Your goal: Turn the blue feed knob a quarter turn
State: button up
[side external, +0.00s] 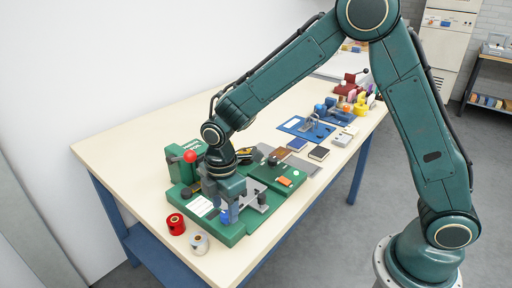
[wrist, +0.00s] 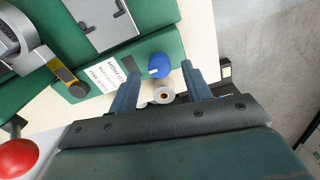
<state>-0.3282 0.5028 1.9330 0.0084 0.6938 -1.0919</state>
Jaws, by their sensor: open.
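The blue feed knob (wrist: 159,65) sits at the edge of the green machine (wrist: 155,20). In the side view the knob (side external: 225,217) shows small at the near end of the machine, just below my fingers, which partly hide it. My gripper (wrist: 160,69) is open, with one finger on each side of the knob in the wrist view. A gap shows between the knob and each finger there. In the side view my gripper (side external: 231,207) points down over the machine's near end. I cannot tell whether the fingertips reach down to the knob's height.
A lever with a red ball (side external: 190,156) stands up beside my wrist. A white roll (side external: 199,243) and a red spool (side external: 176,223) stand on the table just off the machine's near edge. A white printed label (wrist: 108,75) lies left of the knob. Other tools fill the table's far end.

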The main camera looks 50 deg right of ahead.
jog(key=shift+f, duration=0.95)
jog(key=c, duration=1)
jog(key=shift+m, duration=0.4)
